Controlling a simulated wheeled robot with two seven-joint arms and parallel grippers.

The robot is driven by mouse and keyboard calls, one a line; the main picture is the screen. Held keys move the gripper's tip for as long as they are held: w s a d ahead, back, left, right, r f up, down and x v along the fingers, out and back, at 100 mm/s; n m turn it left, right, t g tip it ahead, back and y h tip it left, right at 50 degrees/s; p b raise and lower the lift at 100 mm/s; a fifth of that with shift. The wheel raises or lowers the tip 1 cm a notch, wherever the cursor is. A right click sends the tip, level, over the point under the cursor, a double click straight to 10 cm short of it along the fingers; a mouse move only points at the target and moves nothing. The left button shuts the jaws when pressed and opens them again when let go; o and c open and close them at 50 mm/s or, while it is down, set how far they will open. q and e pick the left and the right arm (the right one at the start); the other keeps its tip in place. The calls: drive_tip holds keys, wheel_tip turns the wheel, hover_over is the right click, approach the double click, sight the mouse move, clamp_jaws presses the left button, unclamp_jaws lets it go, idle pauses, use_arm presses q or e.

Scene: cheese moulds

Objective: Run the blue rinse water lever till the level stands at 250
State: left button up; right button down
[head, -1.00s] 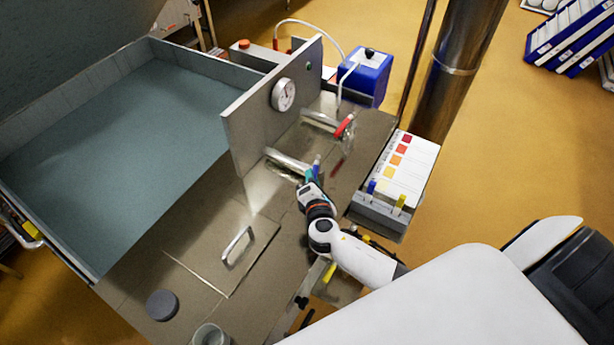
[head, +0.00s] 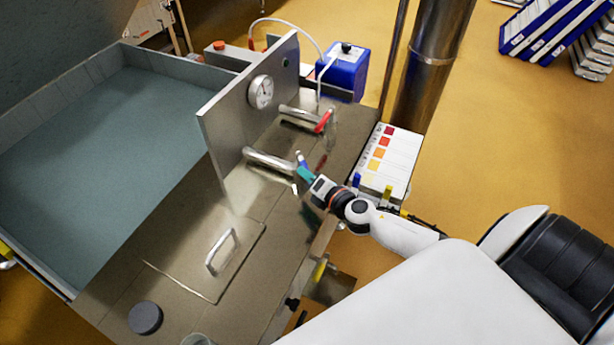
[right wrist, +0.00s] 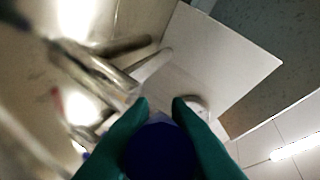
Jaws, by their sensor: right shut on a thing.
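My right gripper (head: 303,170) is at the free end of the lower steel pipe (head: 268,158), which sticks out from the upright panel. In the right wrist view its teal fingers (right wrist: 160,108) are shut on the blue lever (right wrist: 160,148), which fills the gap between them. In the head view the lever is mostly hidden by the gripper. The large vat (head: 185,66) at left holds grey-blue water (head: 90,140). I cannot read any level mark or the number 250. My left gripper is not in view.
A round dial (head: 261,92) sits on the panel (head: 225,125). A second pipe with a red lever (head: 324,121) is just behind. A colour chart (head: 392,155) stands to the right. A hatch handle (head: 222,251) and grey puck (head: 145,318) are on the worktop in front.

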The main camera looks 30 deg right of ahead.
drive_tip(key=c, duration=1.4)
unclamp_jaws()
drive_tip(key=shift+o, duration=0.2)
drive_tip(key=b+v, duration=0.2)
drive_tip(key=v, duration=1)
drive_tip(key=shift+b, duration=0.4)
drive_tip(key=shift+d, duration=0.1)
